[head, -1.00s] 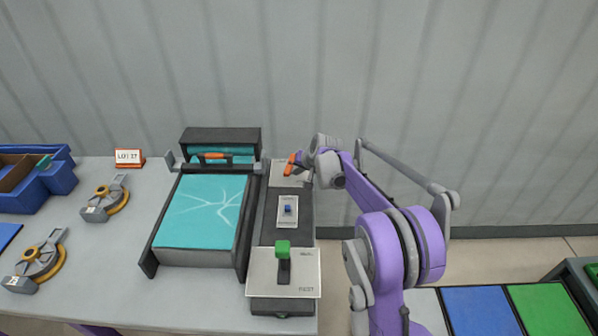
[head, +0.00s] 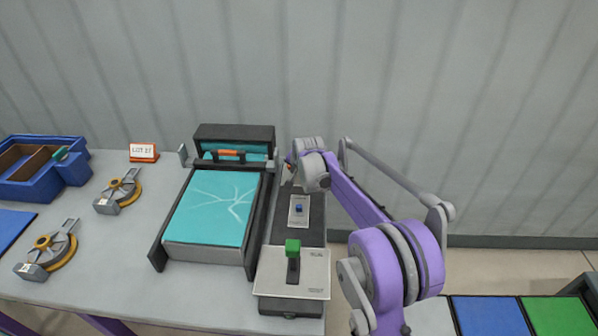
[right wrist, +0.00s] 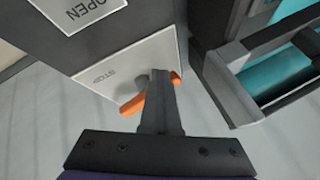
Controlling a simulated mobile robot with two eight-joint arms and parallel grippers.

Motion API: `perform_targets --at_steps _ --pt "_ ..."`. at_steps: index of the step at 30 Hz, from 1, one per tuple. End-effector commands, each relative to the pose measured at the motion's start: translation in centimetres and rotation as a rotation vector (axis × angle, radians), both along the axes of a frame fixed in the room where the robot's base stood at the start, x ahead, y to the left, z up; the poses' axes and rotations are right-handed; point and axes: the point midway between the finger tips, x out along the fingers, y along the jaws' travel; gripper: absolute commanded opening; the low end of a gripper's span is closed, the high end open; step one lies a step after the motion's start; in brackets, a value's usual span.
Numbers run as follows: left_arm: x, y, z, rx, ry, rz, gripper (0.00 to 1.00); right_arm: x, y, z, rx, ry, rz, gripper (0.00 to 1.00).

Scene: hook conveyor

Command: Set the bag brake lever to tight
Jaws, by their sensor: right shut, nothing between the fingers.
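An orange lever (head: 289,158) is on the far plate of the dark control box, mostly hidden behind my right gripper (head: 292,172). In the right wrist view the orange lever (right wrist: 134,104) shows on both sides of my shut fingers (right wrist: 160,78), which cross in front of it. I cannot tell whether they touch it. The pale plate (right wrist: 115,75) there has small lettering I cannot read surely. A green-knobbed lever (head: 292,247) stands upright on the near plate (head: 316,275). My left gripper is not in view.
A teal-topped tray with dark side rails (head: 252,235) is left of the box. A blue switch (head: 299,209) sits between the levers. Tape-dispenser-like tools (head: 120,192), a sign (head: 143,152) and a blue bin (head: 35,185) are farther left. An "OPEN" plate (right wrist: 85,10) shows in the wrist view.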

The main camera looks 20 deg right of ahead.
Motion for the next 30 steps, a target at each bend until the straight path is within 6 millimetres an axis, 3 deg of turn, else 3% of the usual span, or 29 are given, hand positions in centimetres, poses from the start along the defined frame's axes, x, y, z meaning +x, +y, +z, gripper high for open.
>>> perform_targets --at_steps 15,30 --pt "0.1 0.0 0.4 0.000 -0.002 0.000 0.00 1.7 0.9 0.0 0.001 0.000 0.001 0.00" --pt "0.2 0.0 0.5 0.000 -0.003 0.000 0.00 2.1 1.0 0.0 0.001 -0.002 0.001 0.00"
